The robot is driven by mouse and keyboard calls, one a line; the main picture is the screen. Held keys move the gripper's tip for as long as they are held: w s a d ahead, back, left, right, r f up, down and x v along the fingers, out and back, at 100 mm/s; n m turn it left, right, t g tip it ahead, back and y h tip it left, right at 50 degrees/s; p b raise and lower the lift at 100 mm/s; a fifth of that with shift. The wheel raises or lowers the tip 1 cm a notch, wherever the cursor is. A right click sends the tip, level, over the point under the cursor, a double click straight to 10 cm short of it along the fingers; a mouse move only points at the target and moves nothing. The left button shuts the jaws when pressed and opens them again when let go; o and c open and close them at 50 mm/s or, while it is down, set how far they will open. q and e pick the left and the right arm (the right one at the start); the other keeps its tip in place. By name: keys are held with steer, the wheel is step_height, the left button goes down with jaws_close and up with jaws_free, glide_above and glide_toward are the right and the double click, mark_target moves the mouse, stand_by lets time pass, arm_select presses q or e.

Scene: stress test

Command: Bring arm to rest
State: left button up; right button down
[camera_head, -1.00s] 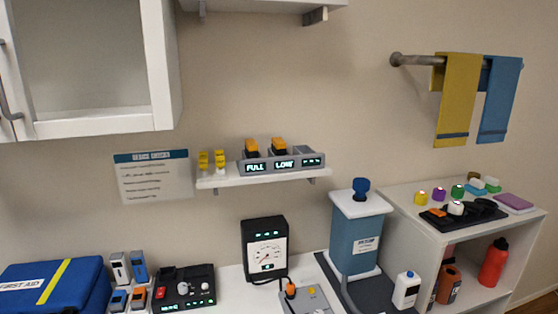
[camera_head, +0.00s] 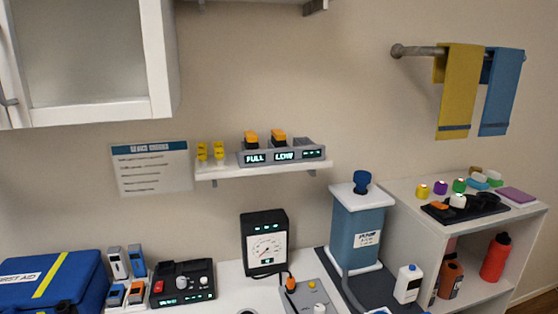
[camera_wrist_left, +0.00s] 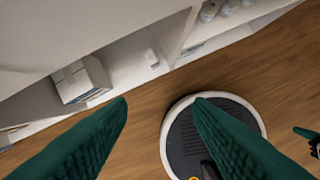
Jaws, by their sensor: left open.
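My left gripper (camera_wrist_left: 160,105) shows in the left wrist view as two dark green ribbed fingers. They are spread wide apart and nothing is between them. They point over a wooden floor, beside the lower shelves of a white unit. Neither gripper shows clearly in the head view. A small dark green and black piece is cut off at the right edge of the left wrist view; I cannot tell what it is.
A white shelf unit (camera_wrist_left: 130,68) with a box (camera_wrist_left: 82,80) runs along the top left of the wrist view. The head view shows a worktop (camera_head: 232,290) with a blue first aid bag (camera_head: 75,280), a dial gauge (camera_head: 265,246) and a blue dispenser (camera_head: 357,238). Open floor (camera_wrist_left: 285,75) lies right of the shelves.

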arm_select(q)
steer(key=s+a+f+g+b, duration=0.1)
steer(key=s+f+b, duration=0.35)
steer(key=f, duration=1.05)
steer(key=s+a+f+g+b, duration=0.1)
steer(key=s+f, duration=0.6)
steer(key=f, duration=0.9)
steer(key=s+a+f+b, duration=0.1)
steer(key=s+f, duration=0.4)
steer(key=s, duration=0.3)
steer(key=shift+a, duration=0.15)
